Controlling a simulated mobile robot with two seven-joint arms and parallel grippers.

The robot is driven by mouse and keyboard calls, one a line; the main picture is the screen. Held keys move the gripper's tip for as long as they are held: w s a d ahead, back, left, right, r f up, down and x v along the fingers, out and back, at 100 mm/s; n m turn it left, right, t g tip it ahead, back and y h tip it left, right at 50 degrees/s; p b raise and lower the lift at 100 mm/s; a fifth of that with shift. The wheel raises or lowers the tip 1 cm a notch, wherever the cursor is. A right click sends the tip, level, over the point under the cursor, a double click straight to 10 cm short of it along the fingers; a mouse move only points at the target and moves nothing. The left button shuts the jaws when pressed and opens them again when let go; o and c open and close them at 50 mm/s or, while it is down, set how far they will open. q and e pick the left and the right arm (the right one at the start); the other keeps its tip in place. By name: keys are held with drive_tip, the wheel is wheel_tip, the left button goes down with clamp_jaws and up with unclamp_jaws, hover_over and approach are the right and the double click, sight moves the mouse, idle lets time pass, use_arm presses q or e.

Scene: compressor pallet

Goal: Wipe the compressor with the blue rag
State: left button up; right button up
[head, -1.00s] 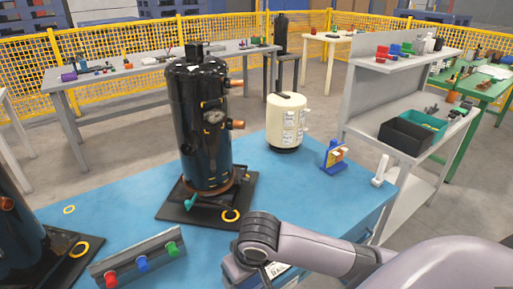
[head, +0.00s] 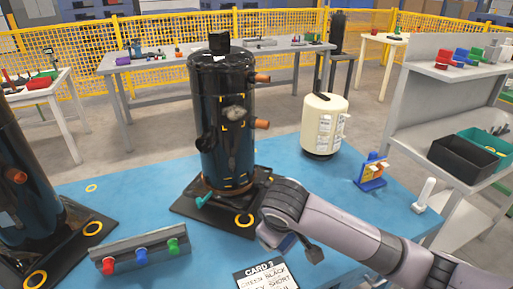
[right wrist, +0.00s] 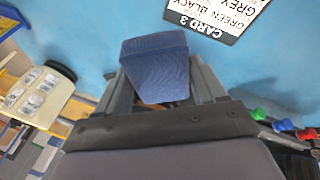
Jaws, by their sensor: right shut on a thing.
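The tall black compressor (head: 222,130) with copper-coloured stubs stands upright on a dark base plate (head: 188,208) on the blue table. A teal clamp handle (head: 205,199) sits at its foot. My right arm reaches in from the right, with the gripper (head: 292,250) low over the table, in front and to the right of the compressor and apart from it. In the right wrist view the right gripper (right wrist: 160,88) is shut on the blue rag (right wrist: 155,55), a block-like folded piece. In the head view the rag (head: 284,243) is mostly hidden by the wrist. My left gripper is not visible.
A second dark compressor (head: 25,200) is at the left edge. A grey rail (head: 160,240) with red, blue and green knobs lies in front. A printed card (head: 266,277) is near the gripper. A cream tank (head: 325,125) and blue holder (head: 371,172) stand to the right.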

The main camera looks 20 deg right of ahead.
drive_tip(key=w+r+n+t+y+b, duration=0.1)
drive_tip(key=w+r+n+t+b, duration=0.2)
drive_tip(key=w+r+n+t, duration=0.6)
drive_tip(key=n+t+y+b, duration=0.3)
drive_tip(key=n+t+y, duration=0.1)
drive_tip(key=n+y, duration=0.25)
approach(232, 120)
drive_tip(key=shift+a+b+x, duration=0.25)
drive_tip(key=shift+b+x, duration=0.1)
drive_tip(key=shift+x, duration=1.75)
drive_tip(key=shift+w+r+p, duration=0.1)
drive_tip(key=shift+w+p, duration=0.3)
drive_tip(key=shift+w, duration=0.6)
